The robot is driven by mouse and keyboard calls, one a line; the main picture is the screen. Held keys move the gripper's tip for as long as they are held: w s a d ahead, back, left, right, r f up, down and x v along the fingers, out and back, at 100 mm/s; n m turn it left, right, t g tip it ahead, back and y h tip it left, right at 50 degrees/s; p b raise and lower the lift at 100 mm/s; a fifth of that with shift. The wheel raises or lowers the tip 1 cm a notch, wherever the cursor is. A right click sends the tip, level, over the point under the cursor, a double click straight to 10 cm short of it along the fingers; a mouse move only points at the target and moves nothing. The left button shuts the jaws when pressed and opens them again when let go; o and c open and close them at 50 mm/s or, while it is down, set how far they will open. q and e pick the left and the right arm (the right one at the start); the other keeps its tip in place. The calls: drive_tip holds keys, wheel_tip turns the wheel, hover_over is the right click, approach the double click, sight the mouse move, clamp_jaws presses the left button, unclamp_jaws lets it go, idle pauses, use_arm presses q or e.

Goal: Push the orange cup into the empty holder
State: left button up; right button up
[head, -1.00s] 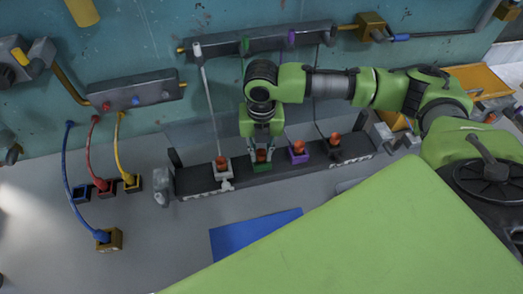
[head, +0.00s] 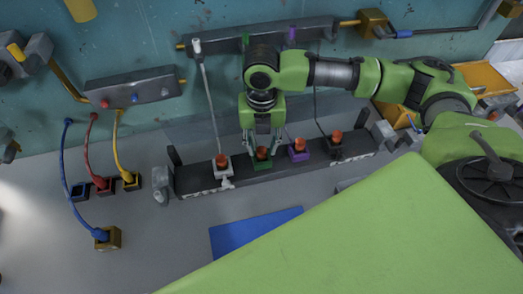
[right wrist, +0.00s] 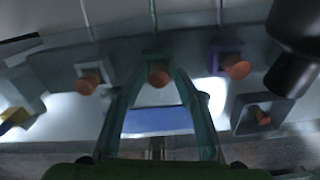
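Orange cups sit at several holders along the dark rail. One orange cup (head: 263,153) is at the green holder (head: 261,165); others are at the white holder (head: 223,173), the purple holder (head: 299,156) and the black holder (head: 336,152). I cannot make out an empty holder. My right gripper (head: 262,149) points down over the green holder, its fingers spread on either side of that cup. In the right wrist view, the cup (right wrist: 159,76) shows between the two separated fingers; contact cannot be told. My left gripper is not in view.
The dark rail (head: 200,184) stands on the grey table, with a blue mat (head: 250,236) in front. At left, blue, red and yellow tubes run to small holders, including a brass one (head: 110,239). A thin white tube (head: 208,95) rises behind the white holder.

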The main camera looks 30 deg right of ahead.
sight(261, 149)
wheel_tip(261, 149, up, 10)
drive_tip(key=b, duration=0.1)
drive_tip(key=shift+w+r, duration=0.1)
idle(0.5)
